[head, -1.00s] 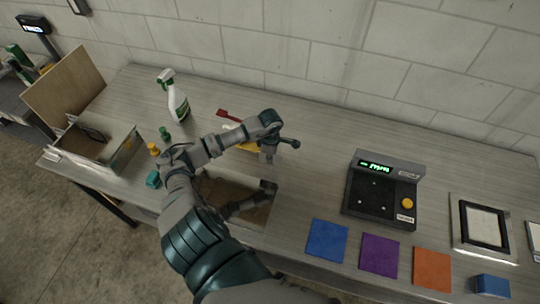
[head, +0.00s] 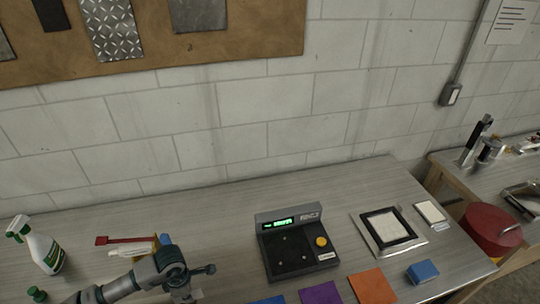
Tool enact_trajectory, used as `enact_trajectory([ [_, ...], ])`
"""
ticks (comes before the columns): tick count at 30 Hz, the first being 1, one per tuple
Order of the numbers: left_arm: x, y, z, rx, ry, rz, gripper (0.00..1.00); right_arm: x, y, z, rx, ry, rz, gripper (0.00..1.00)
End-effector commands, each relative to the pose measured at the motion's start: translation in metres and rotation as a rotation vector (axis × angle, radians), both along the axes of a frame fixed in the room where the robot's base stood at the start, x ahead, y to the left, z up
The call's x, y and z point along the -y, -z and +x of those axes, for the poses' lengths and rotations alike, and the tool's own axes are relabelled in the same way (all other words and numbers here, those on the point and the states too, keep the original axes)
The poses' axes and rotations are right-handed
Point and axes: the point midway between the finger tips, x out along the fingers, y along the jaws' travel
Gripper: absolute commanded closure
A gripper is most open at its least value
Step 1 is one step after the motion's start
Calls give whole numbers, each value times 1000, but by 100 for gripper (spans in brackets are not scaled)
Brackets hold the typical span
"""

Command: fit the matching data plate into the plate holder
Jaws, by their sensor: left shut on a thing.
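A dark square frame with a pale inside (head: 388,227) lies on a silvery base on the bench, right of centre; it looks like the plate holder. A small pale plate (head: 430,213) with a label in front lies just right of it. My left gripper (head: 184,292) is at the bottom left, over the bench, well left of the frame. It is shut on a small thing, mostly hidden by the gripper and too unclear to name. My right gripper is not in view.
A black device with green display (head: 293,242) stands between gripper and frame. Blue (head: 268,300), purple (head: 320,293) and orange (head: 371,287) squares and a blue block (head: 422,271) lie in front. A spray bottle (head: 42,248) and red-handled tool (head: 118,240) are left.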

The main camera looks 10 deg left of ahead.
Motion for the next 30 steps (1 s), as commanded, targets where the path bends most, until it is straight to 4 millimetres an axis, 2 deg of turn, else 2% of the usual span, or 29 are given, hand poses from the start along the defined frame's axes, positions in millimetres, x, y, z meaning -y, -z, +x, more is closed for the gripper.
enact_trajectory([
  [5, 16, 1, 18, 8, 205, -3, 100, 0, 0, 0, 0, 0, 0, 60],
  [14, 67, -5, 66, 8, 848, 1, 100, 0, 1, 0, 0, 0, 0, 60],
  [24, 121, -31, 115, 7, 1589, 2, 100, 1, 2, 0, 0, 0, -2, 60],
  [30, 142, -49, 137, 5, 1934, 2, 100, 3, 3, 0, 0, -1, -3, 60],
])
